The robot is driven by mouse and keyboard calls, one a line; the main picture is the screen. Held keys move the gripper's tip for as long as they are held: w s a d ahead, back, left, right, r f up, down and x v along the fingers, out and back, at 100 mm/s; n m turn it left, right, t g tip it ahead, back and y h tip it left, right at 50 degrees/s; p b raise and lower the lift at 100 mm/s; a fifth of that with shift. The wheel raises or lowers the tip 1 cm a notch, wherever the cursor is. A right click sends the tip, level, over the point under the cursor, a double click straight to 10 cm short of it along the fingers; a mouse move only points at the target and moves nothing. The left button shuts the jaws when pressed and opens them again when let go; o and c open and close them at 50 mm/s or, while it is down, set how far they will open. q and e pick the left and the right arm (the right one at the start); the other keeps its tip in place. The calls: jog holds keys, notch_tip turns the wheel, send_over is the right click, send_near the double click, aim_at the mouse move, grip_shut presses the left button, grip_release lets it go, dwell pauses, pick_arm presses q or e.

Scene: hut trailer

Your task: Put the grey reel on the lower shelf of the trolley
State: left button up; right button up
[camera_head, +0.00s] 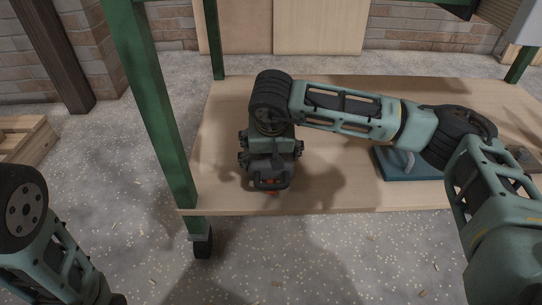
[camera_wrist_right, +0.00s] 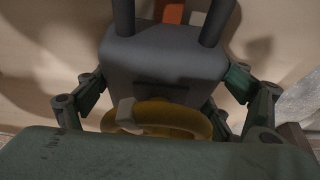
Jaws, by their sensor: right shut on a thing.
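The trolley has green posts and a pale wooden lower shelf (camera_head: 330,198). My right arm reaches in from the right, and my right gripper (camera_head: 270,165) points down over the shelf's left part, near its front edge. In the right wrist view, a dark grey body, apparently the grey reel (camera_wrist_right: 165,65), sits between my right gripper's fingers (camera_wrist_right: 165,100), which are shut on it. A yellow ring, two dark bars and an orange strip show around it. In the head view it is mostly hidden below the gripper; whether it touches the shelf cannot be told. My left gripper is out of view.
A blue-green flat item (camera_head: 412,175) with a grey piece on it lies on the shelf to the right, partly behind my arm. A green front post (camera_head: 160,110) stands close left of the gripper. A wooden crate (camera_head: 22,140) is on the floor at left.

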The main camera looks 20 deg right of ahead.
jog(key=shift+f, duration=0.15)
jog(key=o, duration=1.3)
jog(key=p+v, duration=0.6)
jog(key=v, duration=0.5)
jog(key=shift+p, duration=0.4)
jog(key=shift+s+a+r, duration=0.1)
jog(key=shift+s+r, duration=0.2)
jog(key=shift+r, duration=0.3)
